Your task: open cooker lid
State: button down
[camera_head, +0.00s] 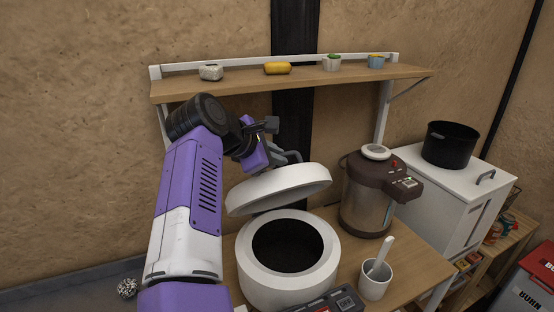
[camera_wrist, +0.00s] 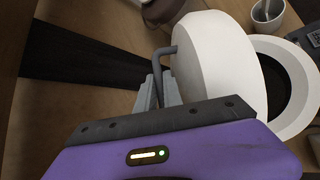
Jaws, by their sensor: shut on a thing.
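The white cooker (camera_head: 290,283) stands on the wooden table with its dark round opening showing. Its white lid (camera_head: 278,187) is off the opening, held above and behind it, tilted. My gripper (camera_head: 278,160) is shut on the lid's grey handle (camera_head: 292,156). In the wrist view the gripper fingers (camera_wrist: 158,88) close around the handle (camera_wrist: 159,62), and the lid (camera_wrist: 215,60) hangs to the right of them. The cooker's opening is partly hidden behind the lid there (camera_wrist: 293,75).
A brown and steel water boiler (camera_head: 366,205) stands right of the lid. A white cup with a spoon (camera_head: 375,282) is right of the cooker. A wooden shelf (camera_head: 300,82) with small items runs above. A black pot (camera_head: 450,145) sits on a white cabinet (camera_head: 440,185).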

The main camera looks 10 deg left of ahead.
jog(key=shift+w+a+r, duration=0.1)
jog(key=shift+w+a, duration=0.15)
jog(key=shift+w, duration=0.1)
